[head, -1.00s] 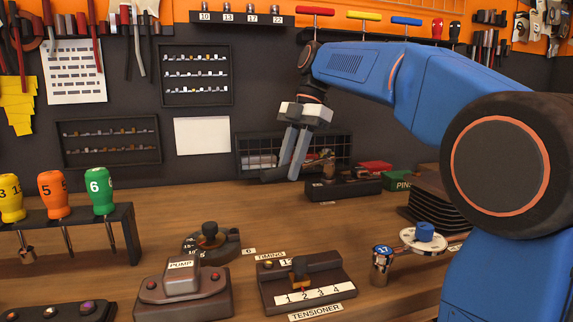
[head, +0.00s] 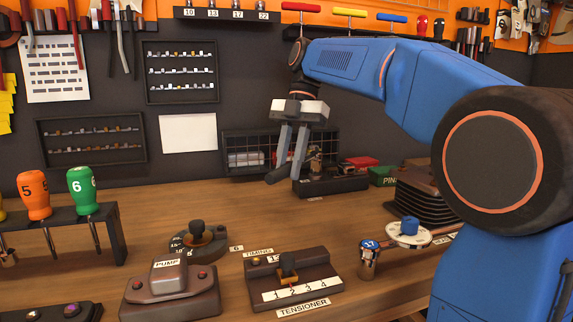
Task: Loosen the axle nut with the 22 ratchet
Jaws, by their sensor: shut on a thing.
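My gripper (head: 289,168) hangs fingers-down over the back of the bench, near the middle of the picture. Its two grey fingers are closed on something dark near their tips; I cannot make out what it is. A ratchet-like tool (head: 369,262) with a blue band marked 17 stands at the right of the bench, its handle running right past a round white dial with a blue knob. I see no tool clearly marked as the 22 ratchet, only a 22 label (head: 263,16) on the wall rail. The axle nut is not in view.
A tensioner block (head: 318,268), a pump box (head: 160,296) and a round dial unit (head: 212,245) stand at the front. A screwdriver rack (head: 118,235) is at left. A dark tray (head: 345,184) and green box (head: 383,177) lie behind. Bare wood lies between.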

